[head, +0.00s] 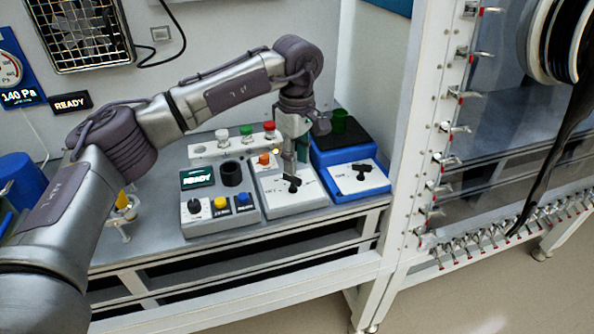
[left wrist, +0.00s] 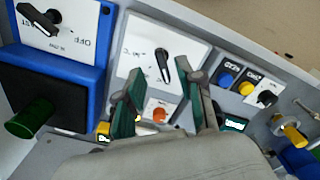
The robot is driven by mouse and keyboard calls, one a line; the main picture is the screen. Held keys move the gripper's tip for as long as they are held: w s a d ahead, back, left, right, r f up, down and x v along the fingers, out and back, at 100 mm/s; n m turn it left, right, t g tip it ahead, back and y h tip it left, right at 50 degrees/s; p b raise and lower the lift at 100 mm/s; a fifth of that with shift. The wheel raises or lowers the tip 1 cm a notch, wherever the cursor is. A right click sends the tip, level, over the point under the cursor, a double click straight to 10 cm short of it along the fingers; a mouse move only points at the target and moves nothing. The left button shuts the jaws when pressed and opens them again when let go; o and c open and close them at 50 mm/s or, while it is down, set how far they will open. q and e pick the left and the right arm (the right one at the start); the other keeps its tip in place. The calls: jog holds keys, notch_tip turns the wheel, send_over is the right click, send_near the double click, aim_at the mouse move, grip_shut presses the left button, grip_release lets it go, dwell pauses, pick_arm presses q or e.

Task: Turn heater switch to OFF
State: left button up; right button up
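A grey box (head: 290,203) on the bench has a white dial plate with a black lever switch (head: 291,184). This switch also shows in the left wrist view (left wrist: 164,66), ahead of the fingers. Which one is the heater switch I cannot read for sure. My left gripper (head: 296,158) points down just above and behind the grey box's switch. Its green-padded fingers (left wrist: 160,88) are apart, with nothing held. My right gripper is not in view.
An orange button (head: 264,159) sits behind the grey box's switch. To the left is a control box with a READY display (head: 197,178) and several coloured buttons. A white frame post (head: 408,130) rises at the right.

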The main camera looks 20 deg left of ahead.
aim_at(296, 178)
pick_arm(q)
notch_tip(296, 178, down, 4)
jog(key=shift+s+r, duration=0.1)
jog(key=shift+r, duration=0.1)
jog(key=shift+f, duration=0.4)
jog(key=c, duration=0.5)
grip_shut()
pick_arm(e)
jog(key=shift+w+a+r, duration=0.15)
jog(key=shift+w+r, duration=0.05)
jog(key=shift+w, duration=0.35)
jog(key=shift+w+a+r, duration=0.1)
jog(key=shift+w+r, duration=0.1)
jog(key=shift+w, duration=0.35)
